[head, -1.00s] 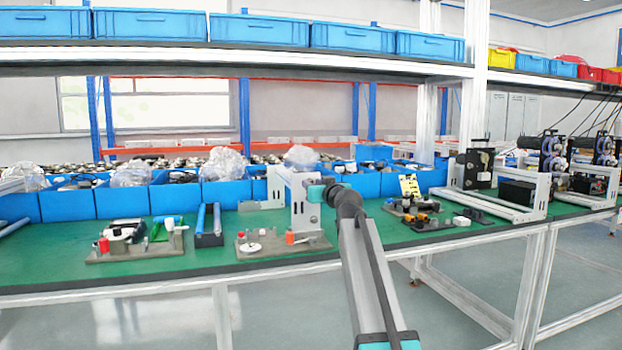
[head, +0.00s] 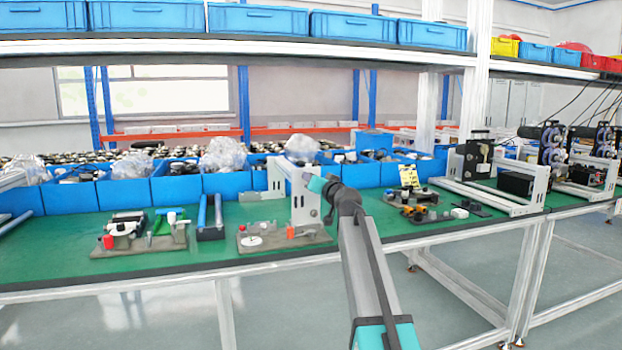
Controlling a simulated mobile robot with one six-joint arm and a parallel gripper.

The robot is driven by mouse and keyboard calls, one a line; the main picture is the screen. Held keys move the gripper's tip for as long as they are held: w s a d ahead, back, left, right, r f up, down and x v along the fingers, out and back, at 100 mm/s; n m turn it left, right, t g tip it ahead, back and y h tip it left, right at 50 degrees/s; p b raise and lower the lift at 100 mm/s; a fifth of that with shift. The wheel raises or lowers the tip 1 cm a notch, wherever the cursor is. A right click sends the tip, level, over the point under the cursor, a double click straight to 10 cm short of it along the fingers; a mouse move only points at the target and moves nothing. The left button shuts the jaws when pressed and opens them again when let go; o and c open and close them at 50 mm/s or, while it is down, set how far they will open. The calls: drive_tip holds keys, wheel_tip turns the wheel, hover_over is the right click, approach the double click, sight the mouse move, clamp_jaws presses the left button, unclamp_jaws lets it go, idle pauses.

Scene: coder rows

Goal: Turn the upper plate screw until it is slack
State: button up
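A pale metal bracket frame with upright plates (head: 305,200) stands on the green bench, just left of my arm's end. No single plate screw can be made out on it at this size, and my wrist covers part of its right side. My arm rises from the bottom of the head view to a dark joint with a teal cap beside the right plate. The fingers of my gripper cannot be made out there. Whether anything touches the plate cannot be told.
Grey fixture boards with small parts (head: 137,240) lie left of the bracket, and small orange and black parts (head: 418,212) lie right. Blue bins (head: 125,194) line the back. A shelf (head: 250,46) with blue crates runs overhead. Another metal frame (head: 538,187) stands right.

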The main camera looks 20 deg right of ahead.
idle(0.5)
clamp_jaws()
drive_tip(key=shift+f+n+b, duration=0.2)
drive_tip(key=shift+n+b, duration=0.2)
drive_tip(key=shift+b, duration=0.55)
drive_tip(key=n+b, duration=0.3)
drive_tip(key=b, duration=0.1)
drive_tip(key=shift+b, duration=0.3)
unclamp_jaws()
drive_tip(key=shift+r, duration=0.2)
